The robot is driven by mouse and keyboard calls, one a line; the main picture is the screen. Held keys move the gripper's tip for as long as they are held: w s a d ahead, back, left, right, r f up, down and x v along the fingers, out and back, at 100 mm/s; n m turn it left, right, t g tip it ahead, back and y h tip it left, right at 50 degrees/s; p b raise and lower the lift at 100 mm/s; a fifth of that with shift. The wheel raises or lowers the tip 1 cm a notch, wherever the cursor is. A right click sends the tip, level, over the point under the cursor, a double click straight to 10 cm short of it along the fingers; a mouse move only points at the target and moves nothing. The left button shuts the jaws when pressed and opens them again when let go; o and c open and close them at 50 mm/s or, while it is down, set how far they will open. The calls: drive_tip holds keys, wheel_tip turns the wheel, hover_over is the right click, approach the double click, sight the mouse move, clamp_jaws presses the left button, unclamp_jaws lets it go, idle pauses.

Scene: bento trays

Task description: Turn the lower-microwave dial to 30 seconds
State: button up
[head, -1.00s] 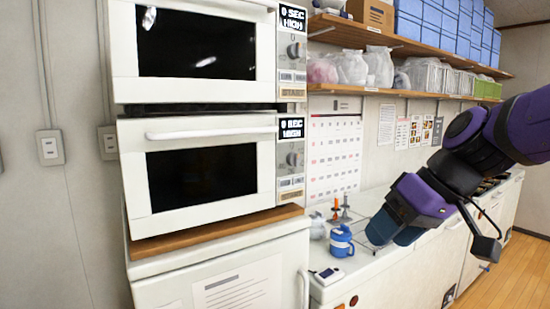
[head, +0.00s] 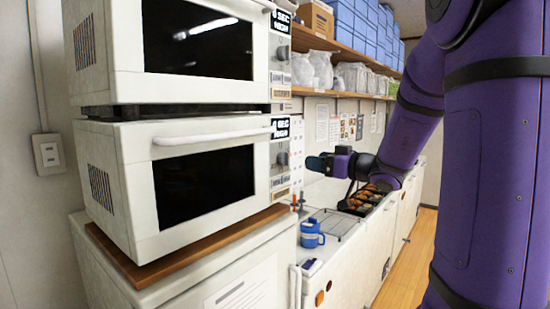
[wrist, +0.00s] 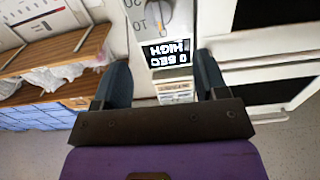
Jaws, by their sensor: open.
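The lower microwave (head: 140,170) is white with a dark door window and stands on a wooden board. Its dial (head: 282,158) is on the panel at its right edge, below a display (head: 281,128) that seems to read 0 SEC HIGH. My gripper (head: 312,163) is to the right of this panel, apart from the dial in the picture. In the wrist view, upside down, my open, empty gripper (wrist: 162,62) has its fingers on either side of the display (wrist: 168,53). The dial (wrist: 155,12), with numbers 10 and 20 beside it, is cut off by the top edge.
The upper microwave (head: 120,50) is stacked on the lower one. A shelf (head: 330,88) with bags runs along the wall behind. My purple arm fills the right side.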

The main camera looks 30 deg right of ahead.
sight(289, 156)
drive_tip(key=x, duration=1)
drive_tip(key=shift+w+a, duration=0.15)
drive_tip(key=shift+w, duration=0.2)
drive_tip(key=shift+c, duration=0.4)
drive_tip(key=c, duration=0.8)
